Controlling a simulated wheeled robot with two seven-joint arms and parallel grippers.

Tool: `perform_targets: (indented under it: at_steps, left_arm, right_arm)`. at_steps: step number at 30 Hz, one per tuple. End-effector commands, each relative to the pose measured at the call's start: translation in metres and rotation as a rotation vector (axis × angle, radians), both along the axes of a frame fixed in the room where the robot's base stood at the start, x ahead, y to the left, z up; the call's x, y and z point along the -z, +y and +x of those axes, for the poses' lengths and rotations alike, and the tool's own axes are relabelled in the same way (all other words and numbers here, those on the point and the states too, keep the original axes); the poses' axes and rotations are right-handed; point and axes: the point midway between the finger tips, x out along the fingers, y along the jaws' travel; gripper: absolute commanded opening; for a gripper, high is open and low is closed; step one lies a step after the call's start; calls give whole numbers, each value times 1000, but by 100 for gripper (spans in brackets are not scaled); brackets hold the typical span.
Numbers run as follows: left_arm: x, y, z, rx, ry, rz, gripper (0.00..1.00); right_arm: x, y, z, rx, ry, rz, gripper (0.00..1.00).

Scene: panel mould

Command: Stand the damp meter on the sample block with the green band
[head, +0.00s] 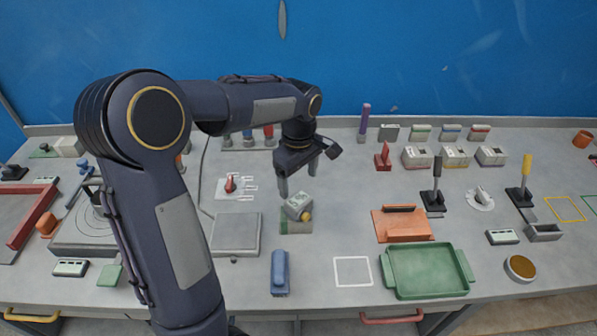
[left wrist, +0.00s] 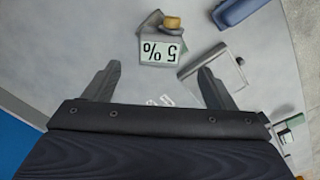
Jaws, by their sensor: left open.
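The damp meter (head: 298,205) is a small grey box with a display and a yellow knob. It appears to rest on a low sample block with a green band (head: 290,228), turned at an angle to it. I cannot tell whether the meter sits flat. My right gripper is not in view.
A grey square plate (head: 236,235) lies left of the block and a blue-handled tool (head: 280,272) in front. An orange holder (head: 403,224) and green tray (head: 427,272) are to the right. A red-knobbed switch (head: 231,184) is at left. A white outlined square (head: 352,271) is empty.

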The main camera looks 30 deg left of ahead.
Motion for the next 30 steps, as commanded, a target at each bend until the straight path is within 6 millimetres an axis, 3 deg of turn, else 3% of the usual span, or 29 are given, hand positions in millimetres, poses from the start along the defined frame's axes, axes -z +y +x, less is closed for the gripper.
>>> perform_targets:
  at_steps: [8, 11, 15, 21, 25, 30]
  left_arm:
    - [-28, 0, -10, 41, -19, -16, 78]
    - [-42, -3, -36, 162, -73, -58, 78]
    - [-57, -16, -97, 450, -222, -117, 78]
    - [-53, -47, -177, 861, -467, -96, 78]
    - [-41, -63, -206, 1039, -575, -41, 78]
    - [-32, -72, -221, 1141, -632, 1, 78]
  right_arm:
    - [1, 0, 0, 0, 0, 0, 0]
    - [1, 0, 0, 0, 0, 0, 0]
    - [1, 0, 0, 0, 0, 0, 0]
    - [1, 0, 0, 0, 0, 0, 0]
    - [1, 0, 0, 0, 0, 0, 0]
    - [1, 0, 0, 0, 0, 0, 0]
